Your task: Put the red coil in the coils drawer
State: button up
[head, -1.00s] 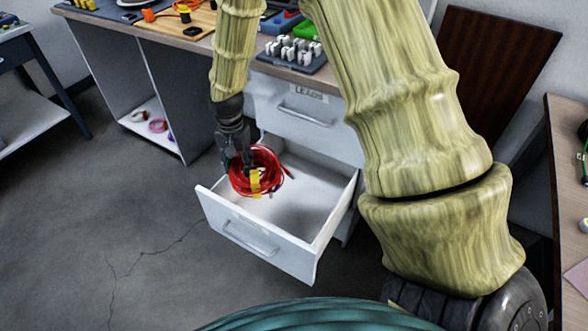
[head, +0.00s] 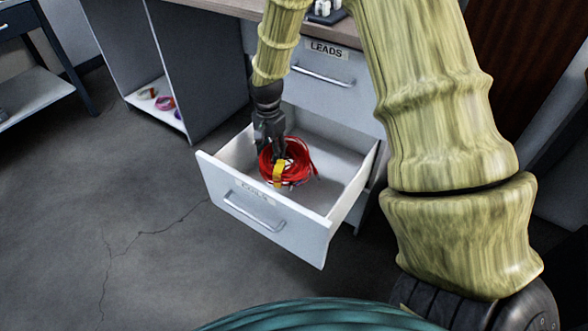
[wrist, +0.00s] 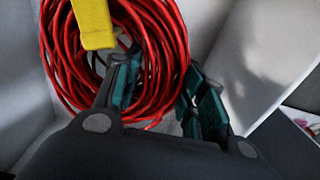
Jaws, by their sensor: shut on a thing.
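The red coil (head: 300,177), with a yellow tag on it, hangs inside the open lower drawer (head: 350,205) in the head view. The drawer's front label is blurred but seems to read COILS. My gripper (head: 273,145) reaches down into the drawer and is shut on the coil's strands. In the wrist view the coil (wrist: 75,75) fills the upper left, with its strands between the fingers of my gripper (wrist: 160,80). Whether the coil touches the drawer floor is hard to tell.
The drawer labelled LEADS (head: 325,72) is shut above the open one. A low shelf (head: 155,113) at the back left holds several small coils. The drawer floor right of the coil is mostly bare. The floor in front is clear.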

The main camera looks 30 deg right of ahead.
notch_tip(320, 180, down, 10)
jog(key=b, duration=0.3)
jog(key=shift+r, duration=0.15)
jog(key=o, duration=1.4)
jog(key=shift+c, duration=0.2)
notch_tip(320, 180, up, 12)
jog(key=p, duration=0.4)
jog(key=shift+r, duration=0.1)
